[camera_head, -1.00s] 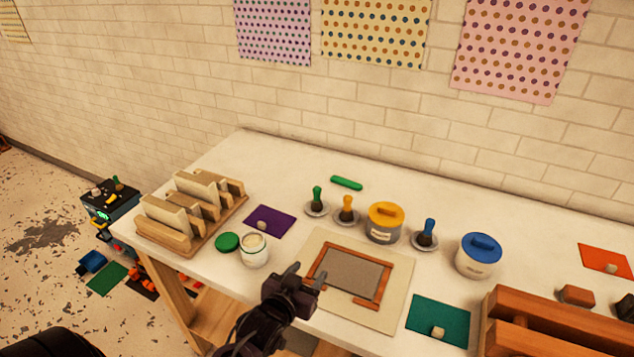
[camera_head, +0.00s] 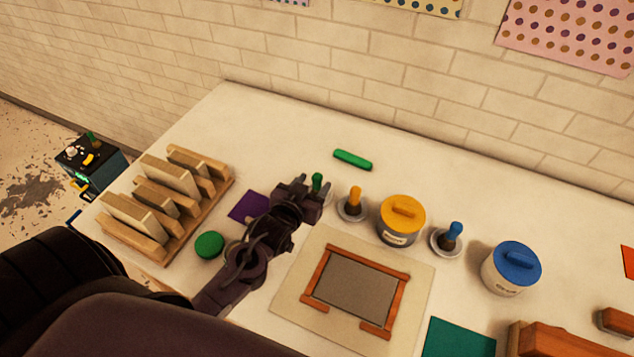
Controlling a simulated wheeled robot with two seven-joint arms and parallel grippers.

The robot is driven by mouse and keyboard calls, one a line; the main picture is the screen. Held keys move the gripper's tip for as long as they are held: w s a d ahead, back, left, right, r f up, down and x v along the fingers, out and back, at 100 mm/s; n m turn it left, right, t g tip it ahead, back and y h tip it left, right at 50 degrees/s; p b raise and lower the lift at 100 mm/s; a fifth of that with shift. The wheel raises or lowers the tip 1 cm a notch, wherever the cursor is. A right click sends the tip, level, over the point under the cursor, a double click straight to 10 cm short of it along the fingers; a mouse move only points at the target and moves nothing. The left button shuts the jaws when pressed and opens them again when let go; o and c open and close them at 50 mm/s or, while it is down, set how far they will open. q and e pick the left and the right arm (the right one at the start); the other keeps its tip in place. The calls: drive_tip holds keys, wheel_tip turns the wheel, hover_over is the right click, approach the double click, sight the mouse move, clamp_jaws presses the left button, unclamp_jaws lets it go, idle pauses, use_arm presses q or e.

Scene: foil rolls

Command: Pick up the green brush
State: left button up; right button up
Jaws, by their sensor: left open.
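My right gripper is not in view.
An orange brush (camera_head: 355,198) stands close on the right, then a yellow-lidded jar (camera_head: 401,220), a blue brush (camera_head: 452,235) and a blue-lidded jar (camera_head: 511,268). A green bar (camera_head: 353,160) lies behind. A framed screen (camera_head: 356,284) lies in front. A wooden rack (camera_head: 170,215) stands left.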

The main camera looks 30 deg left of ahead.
sight(320, 174)
use_arm(q)
drive_tip(key=p+x, duration=0.1)
drive_tip(key=x, duration=0.1)
drive_tip(key=p+x, duration=0.1)
drive_tip(key=x, duration=0.1)
drive_tip(key=shift+w+r, duration=0.2)
drive_tip(key=shift+w, duration=0.1)
drive_tip(key=shift+w+f, duration=0.25)
drive_tip(key=shift+w, duration=0.15)
drive_tip(key=shift+s, duration=0.1)
drive_tip(key=shift+c, duration=0.8)
drive_tip(key=c, duration=0.9)
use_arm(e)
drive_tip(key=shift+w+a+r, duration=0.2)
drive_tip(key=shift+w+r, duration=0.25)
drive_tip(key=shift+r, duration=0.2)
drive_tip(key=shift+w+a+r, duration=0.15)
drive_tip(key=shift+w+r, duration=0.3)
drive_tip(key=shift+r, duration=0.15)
use_arm(q)
drive_tip(key=shift+a, duration=0.1)
